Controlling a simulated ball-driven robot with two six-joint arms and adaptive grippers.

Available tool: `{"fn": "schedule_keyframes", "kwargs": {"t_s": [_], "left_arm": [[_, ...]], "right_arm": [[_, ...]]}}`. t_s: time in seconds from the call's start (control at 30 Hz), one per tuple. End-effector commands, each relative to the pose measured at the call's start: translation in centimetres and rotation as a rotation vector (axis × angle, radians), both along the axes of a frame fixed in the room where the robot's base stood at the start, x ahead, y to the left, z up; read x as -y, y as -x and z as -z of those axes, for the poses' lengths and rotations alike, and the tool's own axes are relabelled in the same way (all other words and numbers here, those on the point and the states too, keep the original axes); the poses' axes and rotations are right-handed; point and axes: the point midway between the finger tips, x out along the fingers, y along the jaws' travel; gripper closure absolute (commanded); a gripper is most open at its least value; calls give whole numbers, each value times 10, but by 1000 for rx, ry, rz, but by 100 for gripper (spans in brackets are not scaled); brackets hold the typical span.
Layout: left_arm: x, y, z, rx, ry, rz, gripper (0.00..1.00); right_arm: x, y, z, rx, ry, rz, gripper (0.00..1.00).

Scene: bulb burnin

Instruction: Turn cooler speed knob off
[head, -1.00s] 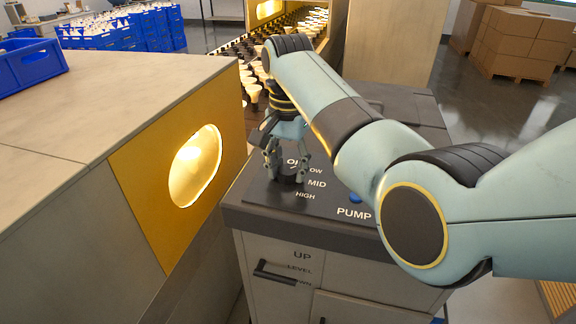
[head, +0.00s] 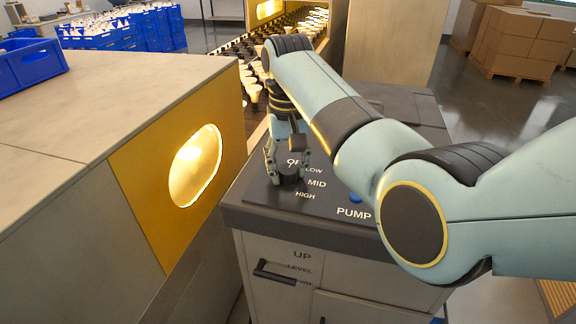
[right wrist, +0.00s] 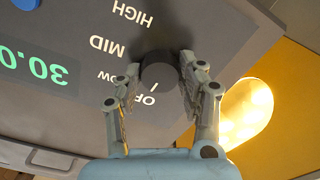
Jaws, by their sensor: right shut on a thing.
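The dark round cooler speed knob (right wrist: 160,78) sits on the dark panel, with the labels OFF, LOW, MID and HIGH around it. It also shows in the head view (head: 289,178), partly hidden by the fingers. Its white mark points toward OFF in the right wrist view. My right gripper (right wrist: 161,85) is shut on the knob, one finger on each side. In the head view my right gripper (head: 287,172) reaches down to the panel from above. My left gripper is not in view.
The cabinet's top panel (head: 250,195) also carries a PUMP label and a blue button (head: 355,197). A green display (right wrist: 35,67) reads about 30.0. A pale bench (head: 100,95) with a lit yellow end stands left. Racked bulbs (head: 255,90) lie behind the gripper.

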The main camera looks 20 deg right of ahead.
Motion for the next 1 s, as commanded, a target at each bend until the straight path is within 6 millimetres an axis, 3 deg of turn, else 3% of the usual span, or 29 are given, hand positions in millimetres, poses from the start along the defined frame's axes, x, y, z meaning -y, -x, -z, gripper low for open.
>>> {"fn": "schedule_keyframes", "kwargs": {"t_s": [0.3,0.8,0.83,1.0], "left_arm": [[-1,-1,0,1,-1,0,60],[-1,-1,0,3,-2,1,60],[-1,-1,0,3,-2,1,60],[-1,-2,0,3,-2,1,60]], "right_arm": [[0,-1,0,3,1,-109,93],[0,-1,0,3,0,-126,93],[0,-1,0,3,0,-126,57],[0,-1,0,2,0,-125,37]]}}
